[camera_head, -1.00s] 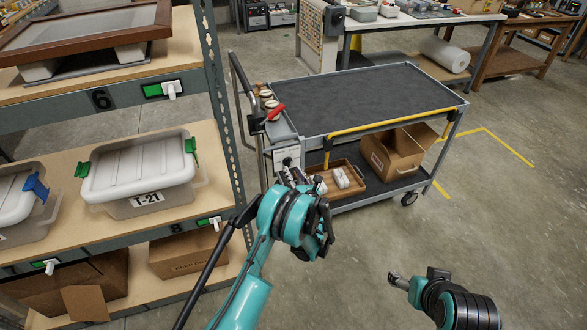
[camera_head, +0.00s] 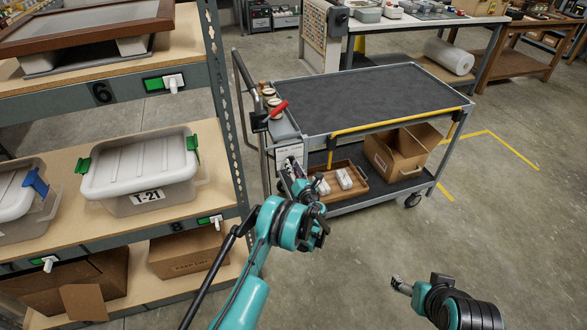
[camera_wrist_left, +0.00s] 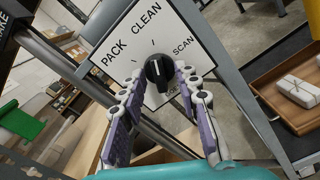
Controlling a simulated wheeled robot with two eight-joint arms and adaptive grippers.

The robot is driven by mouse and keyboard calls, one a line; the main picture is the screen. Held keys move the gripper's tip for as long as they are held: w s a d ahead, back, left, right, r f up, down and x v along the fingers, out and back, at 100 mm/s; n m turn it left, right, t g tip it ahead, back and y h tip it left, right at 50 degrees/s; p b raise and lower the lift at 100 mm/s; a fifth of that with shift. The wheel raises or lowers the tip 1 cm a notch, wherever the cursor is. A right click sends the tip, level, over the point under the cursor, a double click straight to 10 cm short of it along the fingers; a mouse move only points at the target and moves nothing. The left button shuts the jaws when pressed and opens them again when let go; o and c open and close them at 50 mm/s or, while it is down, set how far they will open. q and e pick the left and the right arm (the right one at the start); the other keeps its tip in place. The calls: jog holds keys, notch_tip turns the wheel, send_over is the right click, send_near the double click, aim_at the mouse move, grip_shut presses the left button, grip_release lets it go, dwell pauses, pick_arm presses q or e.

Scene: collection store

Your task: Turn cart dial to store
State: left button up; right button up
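The cart dial (camera_wrist_left: 158,73) is a round black knob with a white pointer line on a white panel (camera_wrist_left: 122,32). The panel reads PACK, CLEAN and SCAN, with another label below the knob mostly hidden. The pointer line points roughly up, towards CLEAN. My left gripper (camera_wrist_left: 159,84) is open, with its purple-padded fingers on either side of the knob; whether they touch it I cannot tell. In the head view my left gripper (camera_head: 299,178) is at the cart's near-left end panel. My right gripper (camera_head: 398,284) is low at right, away from the cart; its fingers are unclear.
The grey cart (camera_head: 380,92) has a clear dark top and a push handle (camera_head: 243,75) at left. Its lower shelf holds a wooden tray (camera_head: 352,192) with white packages and a cardboard box (camera_head: 400,152). Shelving with a lidded bin (camera_head: 140,170) stands close at left. Floor at right is open.

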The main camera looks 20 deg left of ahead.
pick_arm(q)
grip_shut()
jog(key=shift+n, duration=0.3)
jog(key=n, duration=1)
jog(key=shift+n, duration=0.4)
jog(key=n, duration=1.2)
jog(key=shift+n, duration=0.4)
